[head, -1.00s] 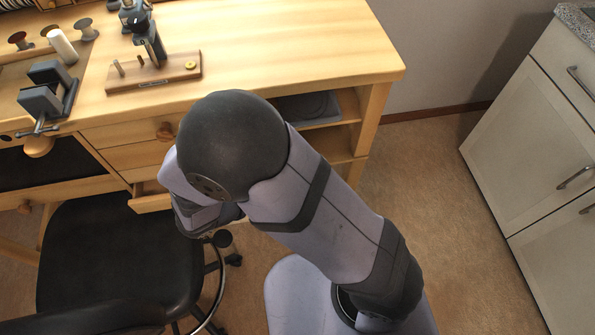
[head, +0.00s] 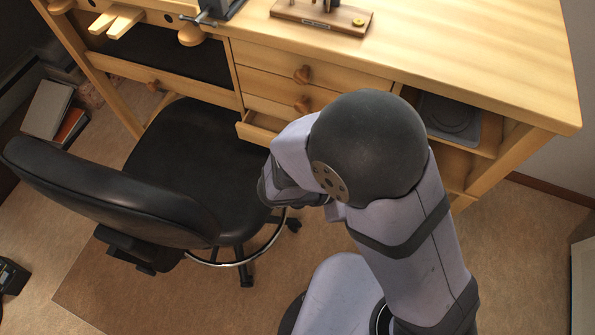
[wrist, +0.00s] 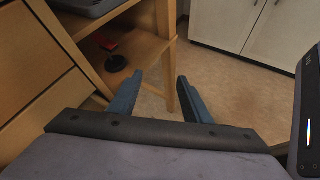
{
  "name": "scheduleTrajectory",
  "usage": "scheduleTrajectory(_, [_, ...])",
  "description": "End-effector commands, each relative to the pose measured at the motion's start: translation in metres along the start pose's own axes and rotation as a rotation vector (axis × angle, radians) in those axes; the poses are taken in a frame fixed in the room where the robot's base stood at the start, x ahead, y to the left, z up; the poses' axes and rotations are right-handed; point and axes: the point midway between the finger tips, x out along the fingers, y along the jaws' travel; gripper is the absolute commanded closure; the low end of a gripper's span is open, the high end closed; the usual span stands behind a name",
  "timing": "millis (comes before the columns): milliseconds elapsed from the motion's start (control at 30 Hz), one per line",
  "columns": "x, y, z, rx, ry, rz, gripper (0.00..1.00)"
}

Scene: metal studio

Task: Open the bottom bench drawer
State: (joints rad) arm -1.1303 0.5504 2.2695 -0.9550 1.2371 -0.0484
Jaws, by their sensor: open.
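The bench (head: 450,50) has a stack of wooden drawers on its front. The bottom drawer (head: 250,133) stands partly open in the head view, its front pulled out beyond the drawers above. Its right part and its knob are hidden behind my arm. In the wrist view, the two blue fingers of my gripper (wrist: 160,85) are apart with nothing between them. The head view hides the fingers behind my arm, so I cannot tell how close they are to the drawer.
A black office chair (head: 180,145) stands left of my arm, close to the drawers. Open shelves (head: 455,155) are right of the drawers; a red-and-black object (wrist: 115,55) sits on one in the wrist view. White cabinets (wrist: 225,20) stand beyond clear floor.

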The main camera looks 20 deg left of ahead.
Motion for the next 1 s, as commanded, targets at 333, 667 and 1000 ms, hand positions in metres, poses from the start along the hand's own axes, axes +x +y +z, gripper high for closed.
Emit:
scheduleTrajectory(333, [-0.032,-0.028,-0.153,-0.204,0.057,0.325,0.56])
scheduleTrajectory(667, [-0.099,-0.021,-0.23,-0.381,-0.029,0.769,0.56])
scheduleTrajectory(1000, [-0.159,0.029,-0.176,-0.444,-0.339,0.98,0.56])
